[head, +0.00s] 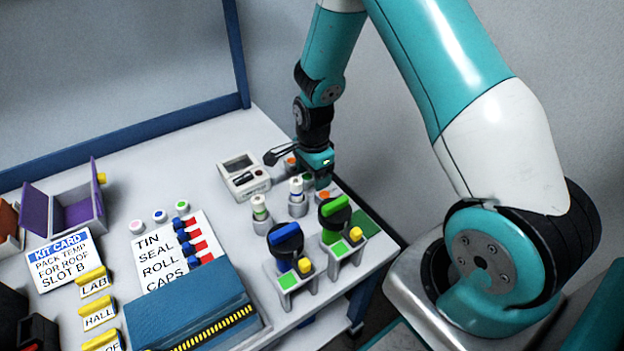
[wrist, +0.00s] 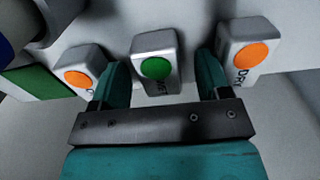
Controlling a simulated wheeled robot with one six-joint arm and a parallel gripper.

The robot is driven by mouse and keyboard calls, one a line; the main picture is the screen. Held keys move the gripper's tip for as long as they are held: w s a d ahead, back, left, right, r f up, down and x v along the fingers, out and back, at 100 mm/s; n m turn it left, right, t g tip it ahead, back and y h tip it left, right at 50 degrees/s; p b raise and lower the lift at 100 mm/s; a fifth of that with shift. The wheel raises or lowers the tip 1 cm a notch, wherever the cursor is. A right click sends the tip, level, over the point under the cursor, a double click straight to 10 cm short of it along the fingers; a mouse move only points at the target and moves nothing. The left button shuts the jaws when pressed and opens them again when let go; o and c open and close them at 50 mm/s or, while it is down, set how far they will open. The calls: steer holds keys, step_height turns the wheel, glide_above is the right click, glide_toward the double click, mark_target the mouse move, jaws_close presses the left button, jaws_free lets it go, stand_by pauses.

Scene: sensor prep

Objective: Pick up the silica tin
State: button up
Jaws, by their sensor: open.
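In the wrist view, several small white tins with coloured round tops stand in a row: a green-topped tin (wrist: 156,70) in the middle, an orange-topped tin (wrist: 249,54) at right and another orange-topped tin (wrist: 77,76) at left. The right one has lettering starting "DR"; the others' lettering is partly hidden. I cannot tell by name which is the silica tin. My gripper (wrist: 160,82) is open, its fingers on either side of the green-topped tin.
Two vials in holders (head: 261,215) and two stands with blue and green knobs (head: 286,240) are in front. A label card (head: 172,250), blue box (head: 195,305) and purple bin (head: 65,205) lie farther left.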

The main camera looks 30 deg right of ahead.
steer(key=c, duration=1)
steer(key=shift+o, duration=0.2)
steer(key=shift+r, duration=0.1)
